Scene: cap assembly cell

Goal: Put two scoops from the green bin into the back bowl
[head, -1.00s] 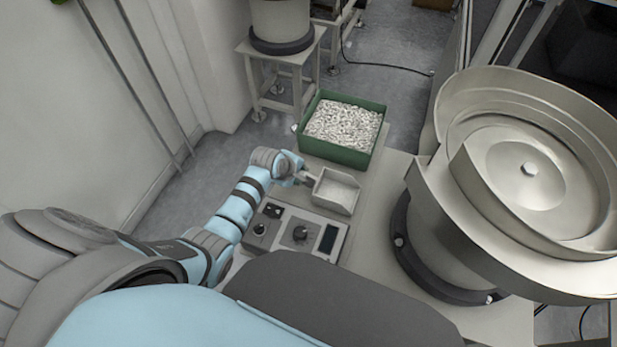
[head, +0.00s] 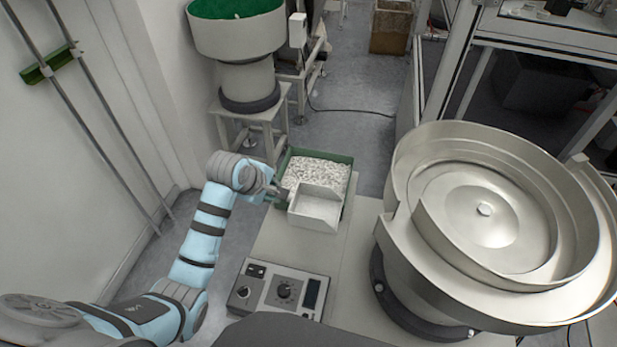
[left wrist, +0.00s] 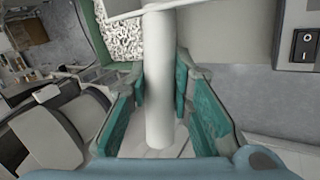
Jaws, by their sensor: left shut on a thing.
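My left gripper (head: 275,193) is shut on the handle of a pale grey scoop (head: 316,207). The left wrist view shows the white handle (left wrist: 158,90) between the teal finger pads. The scoop is level, in front of and partly over the near side of the green bin (head: 335,155), hiding part of it. Its inside looks pale; I cannot tell whether it holds any parts. The bin is full of small white parts (head: 318,171). The back bowl (head: 237,38), pale outside and green inside, stands beyond the bin to the left. My right gripper is not in view.
A large metal bowl feeder (head: 485,210) stands close on the right. A control box (head: 282,290) with knobs sits on the bench (head: 345,265) in front of the bin. A wall is on the left.

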